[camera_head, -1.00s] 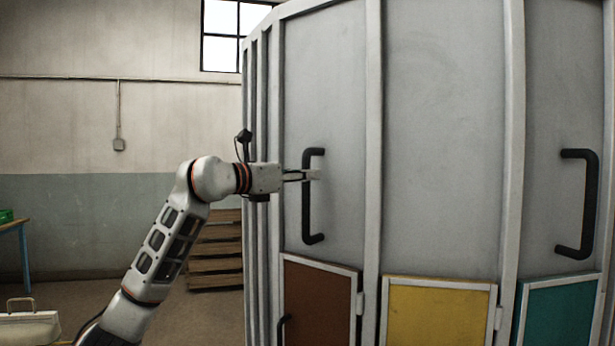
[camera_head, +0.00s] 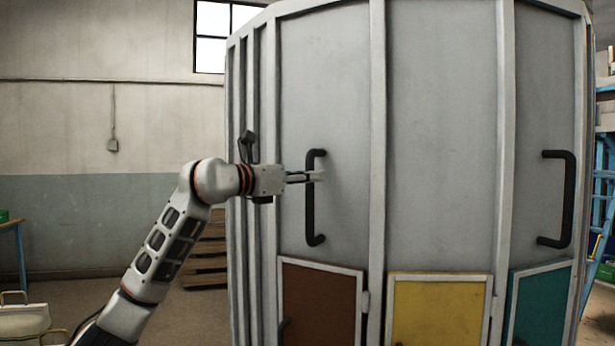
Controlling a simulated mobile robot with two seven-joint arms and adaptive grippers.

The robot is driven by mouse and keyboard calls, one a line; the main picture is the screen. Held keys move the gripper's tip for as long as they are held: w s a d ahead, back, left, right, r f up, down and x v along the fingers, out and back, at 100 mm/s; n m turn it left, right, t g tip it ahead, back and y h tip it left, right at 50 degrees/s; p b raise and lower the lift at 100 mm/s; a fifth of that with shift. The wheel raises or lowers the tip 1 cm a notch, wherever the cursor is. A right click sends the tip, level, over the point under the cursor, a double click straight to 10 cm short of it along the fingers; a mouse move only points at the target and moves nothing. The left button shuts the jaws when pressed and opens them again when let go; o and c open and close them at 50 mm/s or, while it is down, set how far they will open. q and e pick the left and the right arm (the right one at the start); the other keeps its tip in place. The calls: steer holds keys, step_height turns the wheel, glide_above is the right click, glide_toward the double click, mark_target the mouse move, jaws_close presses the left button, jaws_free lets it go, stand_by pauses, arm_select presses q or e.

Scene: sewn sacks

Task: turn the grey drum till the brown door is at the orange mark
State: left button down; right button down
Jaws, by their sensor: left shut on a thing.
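The grey drum (camera_head: 440,130) fills the middle and right of the head view, with light vertical ribs between flat panels. The brown door (camera_head: 320,302) is low on its left panel, below a black bar handle (camera_head: 310,222). My left gripper (camera_head: 312,177) is shut on the upper part of that handle, reaching in from the left. A second black handle (camera_head: 567,200) is on the right panel. The orange mark is not in view. My right gripper is not in view.
A yellow door (camera_head: 440,312) and a teal door (camera_head: 541,308) sit low on the drum. Stacked wooden pallets (camera_head: 205,255) stand behind my left arm. Blue steelwork (camera_head: 603,190) shows at the far right. A blue table (camera_head: 12,235) is at the far left.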

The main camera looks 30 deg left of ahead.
arm_select(q)
steer(key=shift+w+d, duration=0.1)
steer(key=shift+d, duration=0.15)
steer(key=c, duration=2.1)
jaws_free()
steer(key=shift+a, duration=0.1)
steer(key=shift+o, duration=0.6)
steer(key=shift+a, duration=0.35)
steer(key=v, duration=1.2)
steer(key=shift+d+f, duration=0.1)
steer(key=shift+d, duration=0.1)
